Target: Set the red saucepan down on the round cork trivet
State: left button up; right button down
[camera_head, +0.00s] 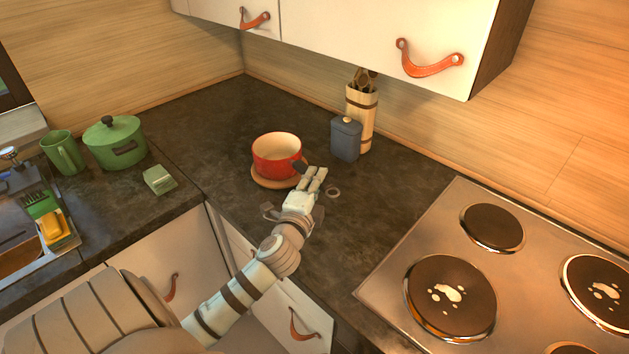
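The red saucepan (273,164), cream inside, is upright at the round cork trivet (268,184). Its base overlaps the trivet; I cannot tell whether it rests on it or hovers just above. Its short dark handle (299,165) points right toward me. My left gripper (315,174) is at the handle's end, its two fingers side by side. I cannot tell whether they grip the handle or are just beside it. My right gripper is not in view.
A blue-grey canister (346,139) and a wooden utensil holder (361,112) stand behind right. The stove (480,270) is at right; a green pot (115,146) and mug (63,154) at left.

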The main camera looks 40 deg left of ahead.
pick_arm(q)
jog(key=shift+o, duration=1.3)
jog(key=v, duration=1.2)
jog(key=shift+r, duration=0.15)
